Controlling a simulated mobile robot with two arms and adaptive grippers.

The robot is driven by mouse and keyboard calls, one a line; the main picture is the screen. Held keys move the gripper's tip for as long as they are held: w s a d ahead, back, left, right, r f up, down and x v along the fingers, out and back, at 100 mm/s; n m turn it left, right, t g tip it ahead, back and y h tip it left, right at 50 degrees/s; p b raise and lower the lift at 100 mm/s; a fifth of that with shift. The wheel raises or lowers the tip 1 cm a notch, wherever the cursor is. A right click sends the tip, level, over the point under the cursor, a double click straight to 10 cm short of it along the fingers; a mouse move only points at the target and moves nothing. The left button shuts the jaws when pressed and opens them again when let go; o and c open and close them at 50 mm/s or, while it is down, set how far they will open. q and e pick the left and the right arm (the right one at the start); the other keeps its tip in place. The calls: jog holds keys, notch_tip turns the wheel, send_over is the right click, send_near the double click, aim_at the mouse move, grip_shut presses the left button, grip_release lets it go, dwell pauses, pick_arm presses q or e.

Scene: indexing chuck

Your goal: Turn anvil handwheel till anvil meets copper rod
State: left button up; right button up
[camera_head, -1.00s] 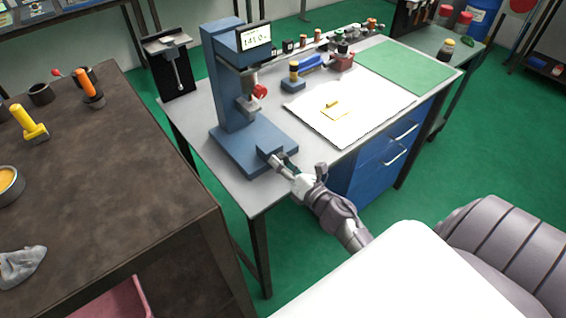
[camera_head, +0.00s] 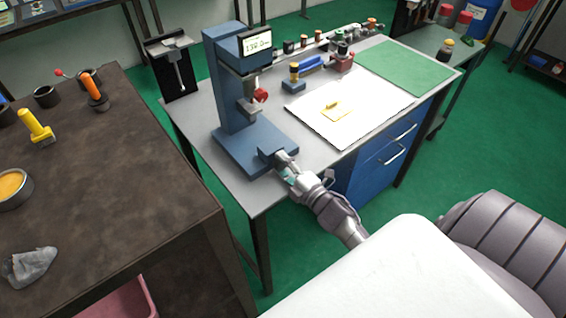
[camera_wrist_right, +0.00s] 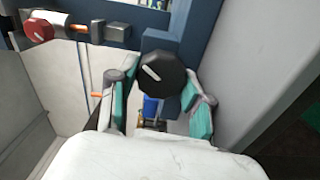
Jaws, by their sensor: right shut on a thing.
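The blue gauge stand (camera_head: 232,100) stands on the grey bench with a lit display (camera_head: 257,43) and a red knob (camera_head: 261,95). My right gripper (camera_head: 286,168) is at the front of its base, shut on the anvil handwheel. In the right wrist view, the handwheel (camera_wrist_right: 163,73) is a black round knob with a white mark, between the teal-padded fingers. At upper left there, an orange copper-coloured piece (camera_wrist_right: 78,27), perhaps the copper rod, sits between a pale cylinder and a grey block (camera_wrist_right: 118,33). I cannot tell whether they touch. My left gripper is out of view.
A white sheet (camera_head: 375,115) with a small yellow item lies right of the stand, with a green mat (camera_head: 408,66) beyond. Small parts line the bench's back. A dark table (camera_head: 120,170) with tools is at left. Blue drawers (camera_head: 375,165) are under the bench.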

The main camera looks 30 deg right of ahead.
jog(key=m+p, duration=0.1)
jog(key=m, duration=0.5)
jog(key=shift+r+m+p, duration=0.15)
jog(key=shift+m+p, duration=0.15)
jog(key=shift+p, duration=0.1)
jog(key=m+p, duration=0.1)
jog(key=m, duration=0.5)
jog(key=shift+d, duration=0.1)
jog(key=m+p, duration=0.1)
jog(key=m, duration=0.4)
jog(key=shift+m, duration=0.3)
jog(key=m, duration=0.5)
jog(key=shift+d+m, duration=0.1)
jog(key=shift+m, duration=0.2)
jog(key=m, duration=0.1)
jog(key=m+b, duration=0.1)
jog(key=m, duration=0.2)
jog(key=shift+f, duration=0.25)
jog(key=m+b, duration=0.1)
jog(key=m, duration=0.3)
jog(key=shift+f+b, duration=0.1)
jog(key=shift+b, duration=0.3)
jog(key=m+b, duration=0.2)
jog(key=m, duration=0.2)
jog(key=shift+m, duration=0.3)
jog(key=m+b, duration=0.2)
jog(key=m, duration=0.2)
jog(key=shift+m, duration=0.3)
